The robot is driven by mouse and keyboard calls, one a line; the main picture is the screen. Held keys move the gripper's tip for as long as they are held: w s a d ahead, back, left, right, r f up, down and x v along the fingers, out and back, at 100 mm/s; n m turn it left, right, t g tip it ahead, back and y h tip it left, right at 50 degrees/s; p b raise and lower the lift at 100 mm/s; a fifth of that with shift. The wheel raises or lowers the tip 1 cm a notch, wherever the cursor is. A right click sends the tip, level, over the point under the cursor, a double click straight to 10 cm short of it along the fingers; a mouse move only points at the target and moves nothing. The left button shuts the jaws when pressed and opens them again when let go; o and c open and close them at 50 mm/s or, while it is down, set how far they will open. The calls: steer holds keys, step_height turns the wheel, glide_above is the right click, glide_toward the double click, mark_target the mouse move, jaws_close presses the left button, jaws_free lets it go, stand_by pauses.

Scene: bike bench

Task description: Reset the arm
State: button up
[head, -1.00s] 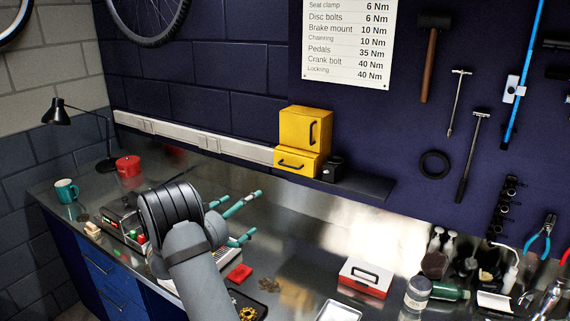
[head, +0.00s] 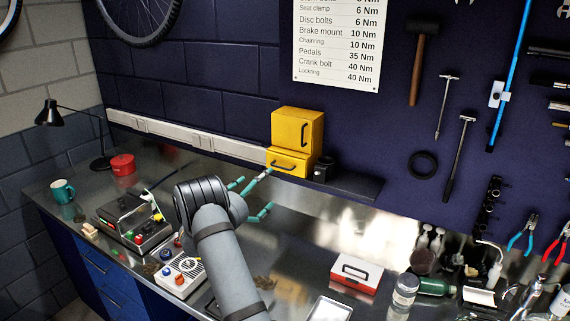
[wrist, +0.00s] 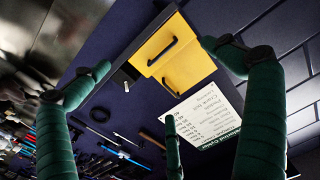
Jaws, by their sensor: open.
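My arm reaches up over the bench in the head view. My gripper (head: 258,190) is open, with its teal fingers spread and nothing between them. It is above the metal bench top (head: 300,240), in front of and a little below the yellow cabinet (head: 297,129) as seen in the picture. In the wrist view my gripper (wrist: 158,76) shows green fingers apart, with the yellow cabinet (wrist: 185,68) and the wall beyond them.
Control boxes (head: 135,222) and (head: 182,272) stand left of my arm. A red-and-white case (head: 356,273), a jar (head: 405,290) and a green bottle (head: 432,286) stand to the right. A black shelf (head: 350,186) juts from the wall. A teal mug (head: 62,191) is far left.

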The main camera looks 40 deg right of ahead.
stand_by(0.6)
steer(key=b+v, duration=0.5)
steer(key=v, duration=0.5)
steer(key=shift+s+f, duration=0.1)
steer(key=shift+s, duration=0.05)
